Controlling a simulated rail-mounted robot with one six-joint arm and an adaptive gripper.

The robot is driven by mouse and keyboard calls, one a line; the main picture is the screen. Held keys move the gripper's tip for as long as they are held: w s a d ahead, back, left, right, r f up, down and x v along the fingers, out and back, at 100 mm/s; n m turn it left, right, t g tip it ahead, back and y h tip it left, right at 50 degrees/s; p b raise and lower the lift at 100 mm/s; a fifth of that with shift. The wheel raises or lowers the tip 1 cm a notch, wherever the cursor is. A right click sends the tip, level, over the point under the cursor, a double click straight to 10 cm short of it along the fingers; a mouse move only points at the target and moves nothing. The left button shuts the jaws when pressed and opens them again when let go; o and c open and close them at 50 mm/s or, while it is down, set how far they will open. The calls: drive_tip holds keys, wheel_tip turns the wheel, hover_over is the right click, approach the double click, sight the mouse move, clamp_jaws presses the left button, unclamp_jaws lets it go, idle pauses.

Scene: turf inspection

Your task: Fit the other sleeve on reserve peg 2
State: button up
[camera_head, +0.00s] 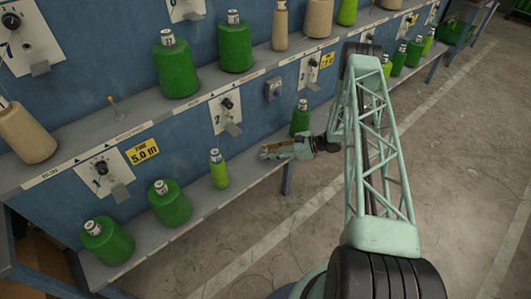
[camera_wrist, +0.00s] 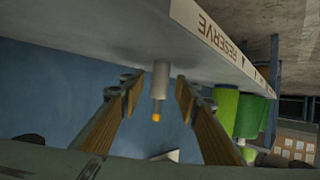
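My gripper (camera_head: 264,152) reaches left in the head view, near the lower shelf and to the right of a slim lime-green bobbin. In the wrist view my gripper (camera_wrist: 157,100) is open, with a brown-padded finger on each side of a short pale-grey cylinder (camera_wrist: 161,78), which looks like a sleeve. An orange peg tip (camera_wrist: 156,117) shows at its free end. The cylinder adjoins the grey shelf, and gaps show between it and both fingers. I cannot make it out in the head view. The shelf edge is marked RESERVE (camera_wrist: 216,37). I cannot read a peg number.
A bare yellowish peg (camera_head: 114,108) stands on the upper shelf. Lime-green (camera_head: 218,169) and dark green (camera_head: 169,203) bobbins stand on the lower shelf. A small green bobbin (camera_head: 300,119) is just behind my gripper. Numbered panels line the blue wall. The floor in front is clear.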

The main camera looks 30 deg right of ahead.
drive_tip(key=shift+v, duration=5.55)
drive_tip(key=shift+r, duration=0.1)
